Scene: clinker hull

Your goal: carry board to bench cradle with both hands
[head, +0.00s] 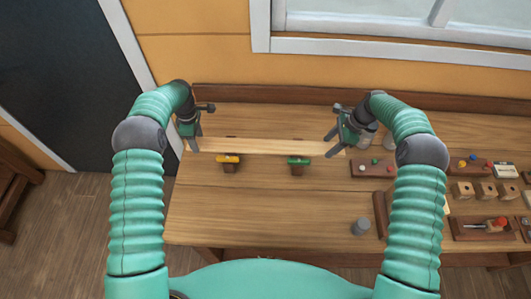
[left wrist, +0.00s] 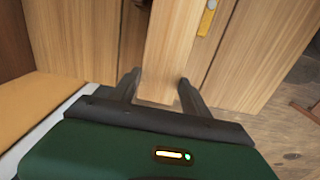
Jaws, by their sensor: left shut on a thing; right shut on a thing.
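A long pale wooden board (head: 262,146) spans between my two grippers over the back part of the bench. My left gripper (head: 193,143) is shut on its left end, and my right gripper (head: 336,142) is shut near its right end. In the left wrist view the board (left wrist: 172,45) runs between the two fingers of my left gripper (left wrist: 158,92). Two cradle blocks stand on the bench just in front of the board: one with a yellow top (head: 228,159) and one with a green top (head: 298,161). The board hides what lies directly behind it.
The wooden bench (head: 270,210) is clear at front left and centre. A grey cylinder (head: 361,226) stands at the front. A back ledge (head: 260,96) borders the wall.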

